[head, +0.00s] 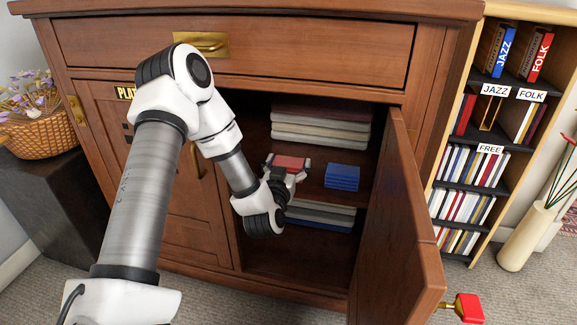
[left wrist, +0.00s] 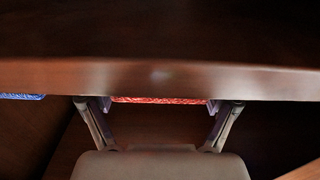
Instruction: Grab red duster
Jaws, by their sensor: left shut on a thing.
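A red folded duster (head: 290,162) is inside the open right side of the cabinet, at the middle shelf. My left gripper (head: 288,167) reaches into the cabinet and is shut on the red duster, one finger on each side of it. In the left wrist view a strip of the red duster (left wrist: 160,100) shows between the two fingers, and a dark wooden board edge hides the rest. I cannot tell whether the duster touches the shelf. My right gripper is not in view.
A blue folded stack (head: 342,177) lies on the shelf just right of the gripper. The cabinet door (head: 398,215) stands open at the right. A bookshelf (head: 470,160) stands farther right.

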